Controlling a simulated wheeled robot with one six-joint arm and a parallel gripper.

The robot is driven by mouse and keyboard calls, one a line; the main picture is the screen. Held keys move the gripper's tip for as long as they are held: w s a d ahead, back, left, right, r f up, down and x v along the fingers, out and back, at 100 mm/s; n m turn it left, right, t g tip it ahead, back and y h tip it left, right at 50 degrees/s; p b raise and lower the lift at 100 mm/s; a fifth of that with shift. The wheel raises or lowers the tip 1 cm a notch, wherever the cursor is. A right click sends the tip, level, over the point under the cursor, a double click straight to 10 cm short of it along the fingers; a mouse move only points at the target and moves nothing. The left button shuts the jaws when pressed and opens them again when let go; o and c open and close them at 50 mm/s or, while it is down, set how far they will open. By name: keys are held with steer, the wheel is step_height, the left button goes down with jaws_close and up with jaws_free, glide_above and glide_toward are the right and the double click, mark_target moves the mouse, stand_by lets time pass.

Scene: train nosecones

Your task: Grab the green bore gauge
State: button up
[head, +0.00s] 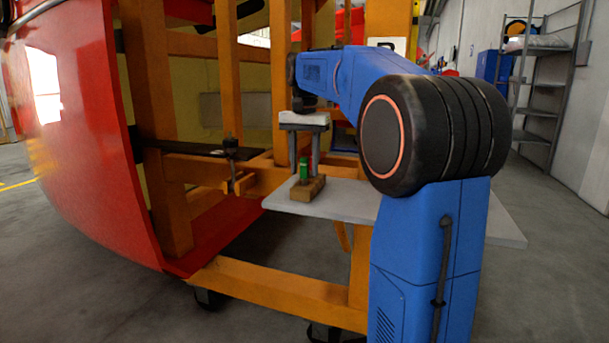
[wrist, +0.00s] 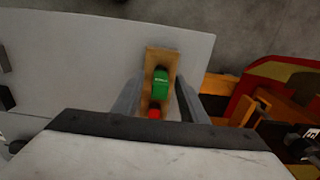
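The green bore gauge (head: 304,169) stands upright in a brown wooden block on a grey shelf. In the wrist view the gauge (wrist: 161,84) shows its green body, with a red part at its lower end. The wooden block (wrist: 158,56) lies under it. My gripper (head: 304,168) points down over the block, with one finger on each side of the gauge. In the wrist view the fingers of my gripper (wrist: 160,98) are apart, with gaps between them and the gauge. My gripper is open and holds nothing.
The grey shelf (head: 345,199) is otherwise mostly clear around the block. Orange frame beams (head: 280,292) and a large red nosecone shell (head: 80,130) stand to the left. A metal rack (head: 548,90) stands far back at the right.

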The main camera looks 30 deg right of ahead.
steer(key=shift+f, duration=1.15)
jaws_close()
